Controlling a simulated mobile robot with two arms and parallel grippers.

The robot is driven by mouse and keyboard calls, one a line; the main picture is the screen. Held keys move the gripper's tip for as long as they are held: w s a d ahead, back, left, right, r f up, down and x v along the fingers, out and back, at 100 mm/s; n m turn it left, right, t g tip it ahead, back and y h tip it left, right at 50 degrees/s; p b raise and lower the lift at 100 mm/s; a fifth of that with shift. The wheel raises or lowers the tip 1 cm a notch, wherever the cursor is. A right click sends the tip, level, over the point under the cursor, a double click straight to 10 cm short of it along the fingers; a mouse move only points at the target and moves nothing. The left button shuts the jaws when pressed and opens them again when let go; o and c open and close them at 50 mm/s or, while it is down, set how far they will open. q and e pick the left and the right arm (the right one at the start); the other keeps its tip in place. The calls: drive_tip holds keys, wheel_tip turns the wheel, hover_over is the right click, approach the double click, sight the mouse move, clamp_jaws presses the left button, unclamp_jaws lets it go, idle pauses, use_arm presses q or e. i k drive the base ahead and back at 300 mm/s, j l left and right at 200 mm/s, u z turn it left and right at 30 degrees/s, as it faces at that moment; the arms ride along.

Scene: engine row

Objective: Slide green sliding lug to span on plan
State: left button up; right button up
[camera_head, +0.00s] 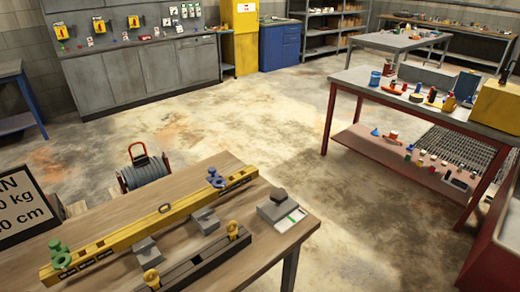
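A yellow beam (137,232) lies diagonally along the wooden table, resting on two grey blocks (205,220). The green sliding lug (61,257) sits on the beam at its near left end. A blue lug (216,179) sits near the far right end. Dark marks show along the beam's front side, too small to read. Neither of my grippers is in view.
A dark rail with two yellow eyes (188,262) lies in front of the beam. A cable reel (145,168) is behind the table. The middle floor is clear.

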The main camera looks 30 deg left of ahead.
sight(58, 254)
drive_tip(key=u, duration=2.45)
drive_tip(key=i+j+u, duration=0.15)
drive_tip(key=u, duration=0.2)
drive_tip(key=i+u, duration=0.2)
drive_tip(key=u, duration=0.2)
